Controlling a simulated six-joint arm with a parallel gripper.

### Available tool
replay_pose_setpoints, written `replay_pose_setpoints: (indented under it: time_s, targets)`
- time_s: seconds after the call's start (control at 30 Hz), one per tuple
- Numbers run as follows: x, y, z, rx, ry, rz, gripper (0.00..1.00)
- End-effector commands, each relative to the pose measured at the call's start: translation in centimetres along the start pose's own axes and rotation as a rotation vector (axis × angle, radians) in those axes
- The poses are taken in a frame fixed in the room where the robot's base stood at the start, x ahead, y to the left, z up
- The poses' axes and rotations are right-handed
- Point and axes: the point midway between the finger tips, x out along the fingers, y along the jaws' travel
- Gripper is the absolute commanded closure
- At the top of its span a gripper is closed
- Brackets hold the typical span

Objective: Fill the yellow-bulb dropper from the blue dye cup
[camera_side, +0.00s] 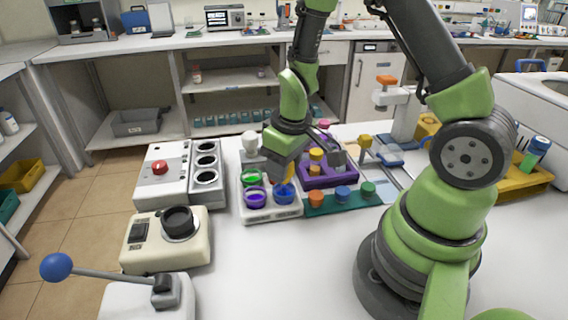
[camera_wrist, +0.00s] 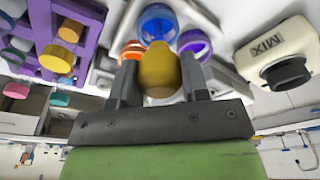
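The yellow-bulb dropper (camera_wrist: 160,72) is between my gripper's two fingers (camera_wrist: 160,88) in the wrist view. Both fingers touch the sides of its bulb. In the side view my gripper (camera_side: 290,165) points down over the white cup tray. The blue dye cup (camera_side: 284,193) stands at the tray's front right, right under the dropper. The blue cup also shows just beyond the bulb in the wrist view (camera_wrist: 158,22). The dropper's tip is hidden, so I cannot tell whether it is in the dye.
A purple dye cup (camera_side: 255,198) and a green dye cup (camera_side: 251,177) stand left of the blue one. A purple rack (camera_side: 330,178) and a green strip with coloured caps (camera_side: 330,205) are to the right. A cream MIX device (camera_side: 166,240) stands front left.

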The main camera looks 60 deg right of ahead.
Motion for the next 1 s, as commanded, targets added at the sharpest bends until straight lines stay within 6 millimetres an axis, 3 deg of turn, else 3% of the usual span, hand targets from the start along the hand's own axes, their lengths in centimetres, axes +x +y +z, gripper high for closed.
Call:
replay_pose_setpoints:
  time_s: [0.27,1.0]
  targets:
    - [-0.3,0.0,-0.1,0.0,0.002,-0.001,0.6]
    - [-4.1,0.0,-0.7,-0.001,0.004,-0.001,0.6]
